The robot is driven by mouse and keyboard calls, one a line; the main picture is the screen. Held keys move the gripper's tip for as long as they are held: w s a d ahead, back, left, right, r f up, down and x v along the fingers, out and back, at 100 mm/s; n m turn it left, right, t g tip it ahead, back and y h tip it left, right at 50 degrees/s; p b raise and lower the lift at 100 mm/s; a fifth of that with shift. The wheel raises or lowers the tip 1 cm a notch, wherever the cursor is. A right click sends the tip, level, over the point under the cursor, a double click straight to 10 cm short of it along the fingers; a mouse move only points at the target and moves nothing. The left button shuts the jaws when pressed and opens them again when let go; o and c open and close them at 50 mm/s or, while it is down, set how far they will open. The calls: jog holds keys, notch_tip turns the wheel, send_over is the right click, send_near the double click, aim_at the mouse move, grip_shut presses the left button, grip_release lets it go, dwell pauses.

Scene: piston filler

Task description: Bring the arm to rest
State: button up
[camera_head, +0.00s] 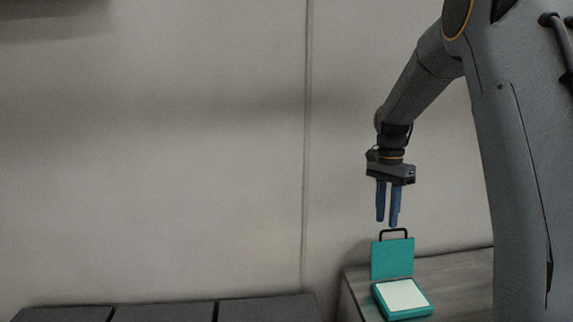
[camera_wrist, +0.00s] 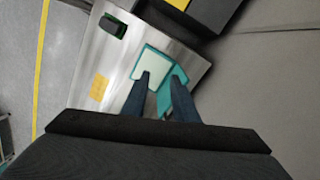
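My gripper (camera_head: 387,222) hangs down from my arm, with its two blue fingers apart and nothing between them. In the wrist view my gripper (camera_wrist: 159,80) also shows its fingers spread. Just below the fingertips in the head view is a teal case (camera_head: 392,259) with its lid standing up, a black handle (camera_head: 394,232) on top and a pale inner face. The fingertips appear just above the handle. In the wrist view the teal case (camera_wrist: 181,73) lies beyond the fingertips, partly hidden by the fingers.
The case stands on a grey table (camera_head: 455,280) by the wall. In the wrist view a yellow square (camera_wrist: 99,88) and a small dark green-edged object (camera_wrist: 112,26) lie on this table. A dark box (camera_wrist: 207,12) adjoins it. Dark panels (camera_head: 165,312) line the lower left; the space above is clear.

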jog(key=s+a+f+n, duration=0.1)
jog(key=s+a+n, duration=0.2)
jog(key=s, duration=0.6)
jog(key=s+a+f+n+t+p, duration=0.1)
jog(key=s+a+n, duration=0.2)
jog(key=s, duration=0.7)
jog(key=s+a+f+n+p, duration=0.1)
jog(key=s+a+n, duration=0.2)
jog(key=s+n, duration=0.3)
jog(key=s, duration=0.4)
jog(key=shift+a+n+t, duration=0.3)
jog(key=shift+a+t, duration=0.05)
jog(key=shift+t, duration=0.05)
jog(key=shift+a, duration=0.1)
